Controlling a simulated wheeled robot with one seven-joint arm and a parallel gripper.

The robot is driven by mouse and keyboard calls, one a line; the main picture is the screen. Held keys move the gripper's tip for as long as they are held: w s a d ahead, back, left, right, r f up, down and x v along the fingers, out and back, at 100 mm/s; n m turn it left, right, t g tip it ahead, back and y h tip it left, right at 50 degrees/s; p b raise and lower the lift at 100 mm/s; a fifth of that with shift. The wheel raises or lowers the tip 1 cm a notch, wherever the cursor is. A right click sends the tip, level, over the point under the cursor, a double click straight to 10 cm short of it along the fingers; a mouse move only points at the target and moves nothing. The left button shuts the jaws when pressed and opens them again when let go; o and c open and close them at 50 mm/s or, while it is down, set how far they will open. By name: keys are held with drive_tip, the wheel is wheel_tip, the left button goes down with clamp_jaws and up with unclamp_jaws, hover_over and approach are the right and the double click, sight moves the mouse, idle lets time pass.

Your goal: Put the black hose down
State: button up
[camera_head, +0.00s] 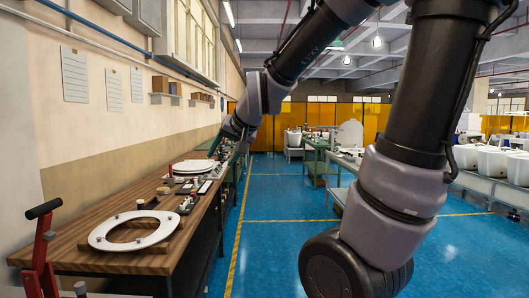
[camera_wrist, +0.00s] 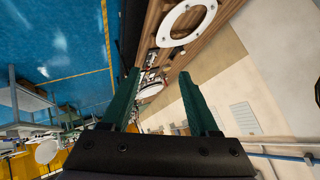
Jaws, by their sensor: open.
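My gripper (camera_wrist: 158,74) is open in the wrist view, with its two green fingers wide apart and nothing between them that I can see held. In the head view my gripper (camera_head: 217,146) is small and partly hidden, above the far part of the wooden workbench (camera_head: 85,240). I cannot clearly make out a black hose in either view.
A white toilet seat ring (camera_head: 101,238) lies on the near bench, and a white lid (camera_head: 194,166) lies farther along. A red tool (camera_head: 40,252) with a black handle stands at the near left corner. The wall borders the bench; the blue floor (camera_head: 285,210) beside it is clear.

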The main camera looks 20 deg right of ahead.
drive_tip(key=s+d+r+g, duration=0.1)
drive_tip(key=s+d, duration=0.1)
drive_tip(key=s, duration=0.5)
drive_tip(key=s+d+r+g, duration=0.1)
drive_tip(key=s+d, duration=0.2)
drive_tip(key=s, duration=0.4)
drive_tip(key=shift+s+d+r+h, duration=0.25)
drive_tip(key=shift+s+d+h, duration=0.1)
drive_tip(key=shift+h, duration=0.05)
